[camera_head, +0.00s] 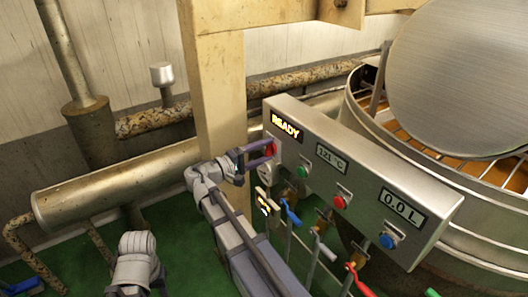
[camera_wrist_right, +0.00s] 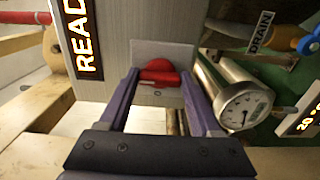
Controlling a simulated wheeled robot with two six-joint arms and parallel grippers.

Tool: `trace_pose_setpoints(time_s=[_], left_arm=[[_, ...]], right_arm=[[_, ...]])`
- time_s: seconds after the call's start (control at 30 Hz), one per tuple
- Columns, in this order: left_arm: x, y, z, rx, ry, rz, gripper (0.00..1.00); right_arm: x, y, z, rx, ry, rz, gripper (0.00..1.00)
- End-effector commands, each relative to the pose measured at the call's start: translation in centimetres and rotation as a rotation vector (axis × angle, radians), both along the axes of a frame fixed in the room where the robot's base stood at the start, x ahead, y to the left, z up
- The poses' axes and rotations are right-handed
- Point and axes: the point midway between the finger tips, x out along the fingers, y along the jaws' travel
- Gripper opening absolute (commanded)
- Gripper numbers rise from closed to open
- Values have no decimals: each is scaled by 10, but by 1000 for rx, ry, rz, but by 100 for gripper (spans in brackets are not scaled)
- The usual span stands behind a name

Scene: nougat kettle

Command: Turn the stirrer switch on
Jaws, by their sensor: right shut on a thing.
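The grey control box (camera_head: 365,175) stands beside the kettle, with a lit READY sign (camera_head: 286,126) at its left end. Below the sign is a red switch (camera_head: 270,149); no label naming it as the stirrer switch is legible. In the right wrist view the red switch (camera_wrist_right: 160,74) sits on a pale plate between my fingertips. My right gripper (camera_head: 260,155) is shut on it, one finger on each side.
The box also has a green button (camera_head: 302,171), a red button (camera_head: 340,201) and a blue button (camera_head: 388,240). Several coloured valve handles hang below it. A round gauge (camera_wrist_right: 243,112) is close to my right finger. A beige post (camera_head: 219,90) stands behind my right wrist.

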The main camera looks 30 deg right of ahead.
Motion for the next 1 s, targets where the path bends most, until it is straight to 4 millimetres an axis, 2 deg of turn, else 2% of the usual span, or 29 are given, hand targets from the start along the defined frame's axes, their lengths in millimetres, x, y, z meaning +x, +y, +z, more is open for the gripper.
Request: trace_pose_setpoints(time_s=[0.5,0.53,0.8,1.0], left_arm=[[0,0,0,0,0,0,50],[0,0,0,0,0,0,50],[0,0,0,0,0,0,50],[0,0,0,0,0,0,50]], right_arm=[[-1,0,-1,5,-18,-1,9],[-1,0,-1,5,-18,-1,67],[-1,0,-1,3,-16,-1,95],[0,0,0,2,-16,0,95]])
